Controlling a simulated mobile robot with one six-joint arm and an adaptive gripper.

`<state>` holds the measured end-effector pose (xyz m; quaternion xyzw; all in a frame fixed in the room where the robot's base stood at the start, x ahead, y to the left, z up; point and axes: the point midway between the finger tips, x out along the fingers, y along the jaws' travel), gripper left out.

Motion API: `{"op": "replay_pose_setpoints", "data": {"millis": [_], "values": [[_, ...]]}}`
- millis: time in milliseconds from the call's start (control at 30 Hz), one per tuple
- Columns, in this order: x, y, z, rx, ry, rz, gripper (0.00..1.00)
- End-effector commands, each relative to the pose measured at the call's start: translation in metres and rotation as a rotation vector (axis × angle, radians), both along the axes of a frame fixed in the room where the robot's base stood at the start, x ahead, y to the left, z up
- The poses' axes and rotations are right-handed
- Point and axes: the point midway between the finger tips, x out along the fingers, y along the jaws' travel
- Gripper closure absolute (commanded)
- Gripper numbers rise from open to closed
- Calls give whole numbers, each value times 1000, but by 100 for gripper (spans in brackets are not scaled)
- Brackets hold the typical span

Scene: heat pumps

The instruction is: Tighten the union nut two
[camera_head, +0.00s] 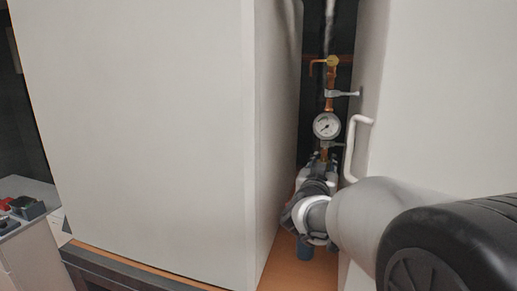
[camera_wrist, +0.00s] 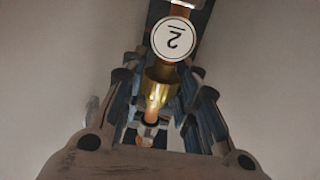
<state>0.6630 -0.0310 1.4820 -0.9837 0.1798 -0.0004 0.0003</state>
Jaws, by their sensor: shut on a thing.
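Union nut two (camera_wrist: 160,88) is a brass nut on a copper pipe, in the middle of the wrist view. A round white tag marked 2 (camera_wrist: 174,39) sits just above it there, upside down. My gripper (camera_wrist: 166,84) has a finger on each side of the nut and is shut on it. The exact contact faces are hard to make out in the dim light.
A large pale cabinet (camera_head: 140,130) stands left of the gap, and a pale panel with a white handle (camera_head: 358,150) stands right. Side room is tight.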

Motion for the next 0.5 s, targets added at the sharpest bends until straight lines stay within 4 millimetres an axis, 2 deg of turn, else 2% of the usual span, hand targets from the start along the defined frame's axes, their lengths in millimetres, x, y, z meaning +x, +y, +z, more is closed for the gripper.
{"op": "replay_pose_setpoints", "data": {"millis": [500], "values": [[0, -1, 2, 1, -3, -89, 100]]}}
